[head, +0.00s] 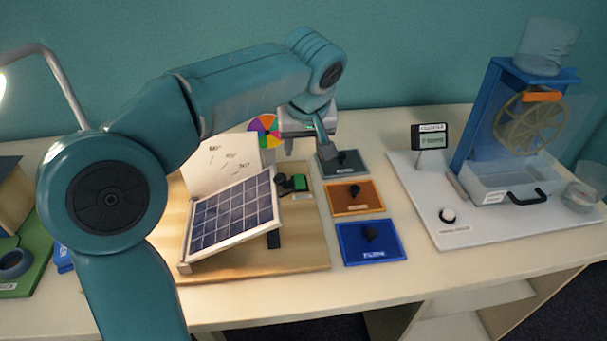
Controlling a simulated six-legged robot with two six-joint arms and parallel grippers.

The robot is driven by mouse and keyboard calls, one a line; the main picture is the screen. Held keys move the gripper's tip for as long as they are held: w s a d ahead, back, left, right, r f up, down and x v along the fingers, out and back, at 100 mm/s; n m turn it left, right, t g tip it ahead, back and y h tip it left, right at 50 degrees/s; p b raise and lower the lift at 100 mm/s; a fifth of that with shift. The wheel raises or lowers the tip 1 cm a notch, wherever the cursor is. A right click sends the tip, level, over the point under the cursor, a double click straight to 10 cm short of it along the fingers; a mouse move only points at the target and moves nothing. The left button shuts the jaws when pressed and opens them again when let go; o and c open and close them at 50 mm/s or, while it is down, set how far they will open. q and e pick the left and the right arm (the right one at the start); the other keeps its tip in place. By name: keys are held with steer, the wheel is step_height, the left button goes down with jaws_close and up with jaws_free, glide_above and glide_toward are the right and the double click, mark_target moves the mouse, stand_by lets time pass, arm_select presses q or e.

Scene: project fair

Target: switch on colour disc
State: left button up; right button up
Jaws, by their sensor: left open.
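The colour disc (264,131), a small wheel with several coloured sectors, stands behind the solar panel board, partly hidden by my left arm. My left gripper (308,149) points down with its jaws open and nothing visible between them. It is just right of the disc. One finger is close to the dark grey plate (330,170) and its black knob (341,156); I cannot tell whether it touches. An orange plate (345,207) and a blue plate (350,256), each with a dark knob, lie in front of the grey one. My right gripper is not in view.
A tilted solar panel (232,214) stands on a wooden board (300,260) with a small green-and-black motor (299,182). At right, a water-wheel model (530,125) stands on a white base (480,234) with a knob. A lamp (62,85) is at left.

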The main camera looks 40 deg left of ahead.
mark_target(299, 179)
arm_select(q)
steer(key=x, duration=0.5)
steer(key=b+x, duration=0.1)
steer(key=x, duration=0.5)
steer(key=shift+s+a+f, duration=0.1)
steer(key=shift+s+f, duration=0.05)
steer(key=shift+f, duration=0.2)
steer(key=shift+x, duration=0.85)
steer(key=shift+c, duration=0.3)
